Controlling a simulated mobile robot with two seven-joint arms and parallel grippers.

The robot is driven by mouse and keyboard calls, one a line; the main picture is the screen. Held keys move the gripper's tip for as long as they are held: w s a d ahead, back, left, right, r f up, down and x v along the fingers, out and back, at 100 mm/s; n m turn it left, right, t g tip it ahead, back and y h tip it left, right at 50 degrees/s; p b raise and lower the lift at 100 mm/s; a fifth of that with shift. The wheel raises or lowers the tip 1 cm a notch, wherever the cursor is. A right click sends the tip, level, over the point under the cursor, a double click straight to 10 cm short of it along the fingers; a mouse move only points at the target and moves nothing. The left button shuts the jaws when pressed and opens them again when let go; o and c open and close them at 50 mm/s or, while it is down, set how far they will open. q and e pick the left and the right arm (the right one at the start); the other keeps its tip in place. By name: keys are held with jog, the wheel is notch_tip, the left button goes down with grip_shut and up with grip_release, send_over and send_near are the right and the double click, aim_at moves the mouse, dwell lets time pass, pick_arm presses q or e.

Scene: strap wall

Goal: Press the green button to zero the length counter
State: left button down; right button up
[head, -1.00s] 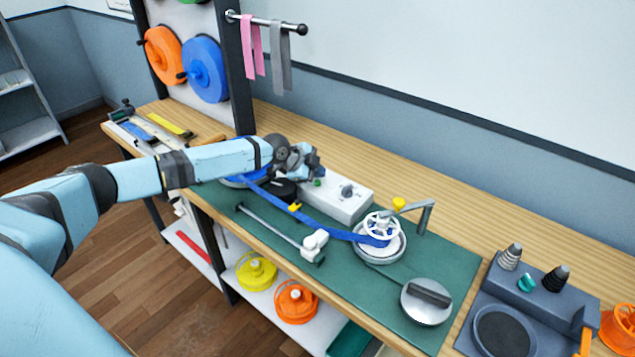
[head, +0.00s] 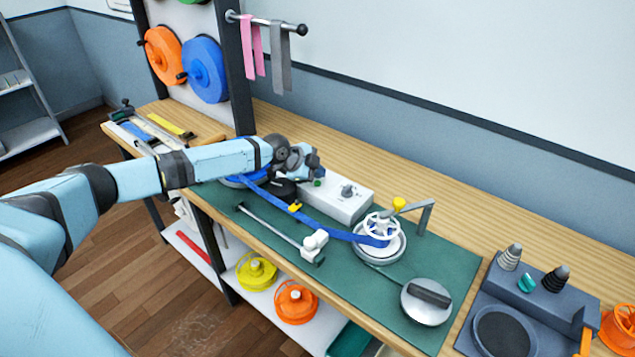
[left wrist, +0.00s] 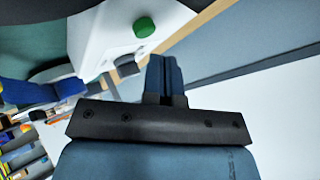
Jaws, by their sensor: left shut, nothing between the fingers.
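The green button (head: 318,183) sits on the top of a white control box (head: 345,202) that also carries a grey knob (head: 347,191). The button also shows in the left wrist view (left wrist: 144,27), uncovered on the white box face. My left gripper (head: 314,165) is shut and empty, just behind and above the button in the head view. In the left wrist view its closed blue-grey fingers (left wrist: 163,75) are apart from the button. Whether a small gap or more separates them in height is hard to tell. My right gripper is not in view.
A blue strap (head: 335,232) runs across the green mat (head: 440,262) to a white-handled winder (head: 380,228) in front of the box. A yellow-knobbed bracket (head: 426,213) stands right of the box. Bare wooden bench (head: 400,180) lies behind it.

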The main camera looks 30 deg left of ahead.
aim_at(318, 183)
pick_arm(q)
jog(key=shift+f, duration=0.1)
dwell(0.4)
jog(key=shift+f+b, duration=0.3)
jog(key=shift+f+b, duration=0.4)
jog(key=shift+f, duration=0.15)
dwell(0.8)
jog(key=shift+r, duration=0.15)
jog(key=shift+r+p, duration=0.6)
jog(key=shift+r, duration=0.2)
jog(key=shift+r+p, duration=1.75)
jog(key=shift+r, duration=0.8)
